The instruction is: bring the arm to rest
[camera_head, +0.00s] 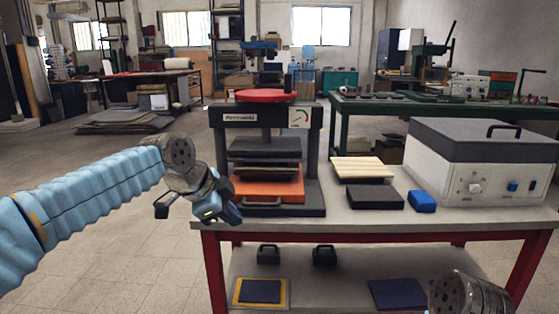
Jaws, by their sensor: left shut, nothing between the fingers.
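My left arm, in a light blue sleeve, comes in from the left of the head view. Its left gripper (190,211) is in the air just beyond the left end of the table (335,213), in front of the press. The gripper is shut and holds nothing. Part of my right arm (467,295) shows as a metal joint at the bottom right. The right gripper itself is out of the picture.
A press (313,150) with an orange tray (268,186) stands on the table's left. A wooden slatted board (362,168), a dark block (375,197), a blue block (422,201) and a grey-lidded machine (480,165) stand to its right. Open floor lies left.

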